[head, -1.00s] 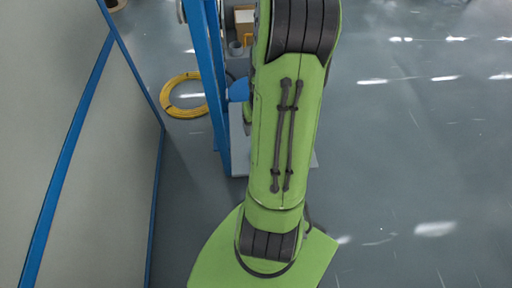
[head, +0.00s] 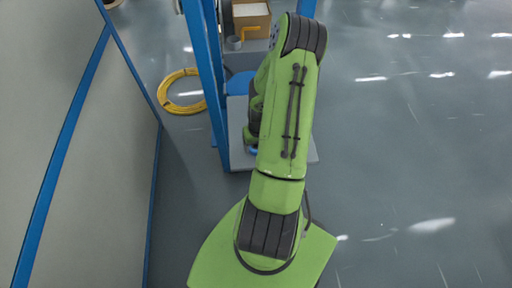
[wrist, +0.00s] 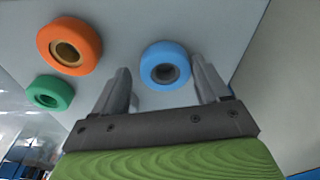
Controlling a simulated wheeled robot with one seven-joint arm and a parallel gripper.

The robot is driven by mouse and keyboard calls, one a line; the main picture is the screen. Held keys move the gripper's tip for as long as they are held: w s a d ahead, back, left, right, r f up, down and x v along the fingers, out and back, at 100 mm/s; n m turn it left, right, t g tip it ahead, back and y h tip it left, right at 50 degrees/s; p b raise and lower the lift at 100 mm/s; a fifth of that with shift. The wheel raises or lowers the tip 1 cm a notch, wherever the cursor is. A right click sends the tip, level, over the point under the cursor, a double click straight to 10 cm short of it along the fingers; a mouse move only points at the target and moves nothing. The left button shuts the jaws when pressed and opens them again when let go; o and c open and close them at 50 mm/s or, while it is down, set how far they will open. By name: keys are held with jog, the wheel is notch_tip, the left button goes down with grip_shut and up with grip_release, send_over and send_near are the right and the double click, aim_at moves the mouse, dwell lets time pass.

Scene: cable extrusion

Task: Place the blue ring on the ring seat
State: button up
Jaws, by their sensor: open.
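The blue ring (wrist: 150,62) rests against a pale grey panel (wrist: 215,25) in the wrist view, with a dark hub or hole at its middle. My gripper (wrist: 160,66) is open, with one finger on each side of the blue ring in the picture. The fingers do not grip it, and I cannot tell how much depth lies between them and the ring. In the head view my gripper is hidden by my green arm. A small blue patch (head: 253,150) beside the arm may be the ring. I cannot make out the ring seat.
An orange ring (wrist: 86,36) and a green ring (wrist: 64,90) sit on the panel left of the blue one. The head view shows blue posts (head: 203,70), a box (head: 250,20), a yellow cable coil (head: 170,103) and a left wall (head: 60,150). Floor at right is clear.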

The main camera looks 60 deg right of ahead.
jog(key=shift+r, duration=0.1)
jog(key=c, duration=1)
notch_tip(320, 180, up, 10)
jog(key=shift+p, duration=0.7)
jog(key=w+a+f+n, duration=0.1)
jog(key=w+a+n, duration=0.1)
jog(key=w+a, duration=0.3)
jog(key=w+a+f+n, duration=0.2)
jog(key=w+a, duration=0.4)
jog(key=a, duration=0.7)
jog(key=w+a+f+n, duration=0.2)
jog(key=w+a, duration=0.4)
jog(key=a, duration=0.3)
jog(key=shift+w+n+y, duration=0.1)
jog(key=shift+n+y, duration=0.3)
jog(key=shift+n, duration=0.3)
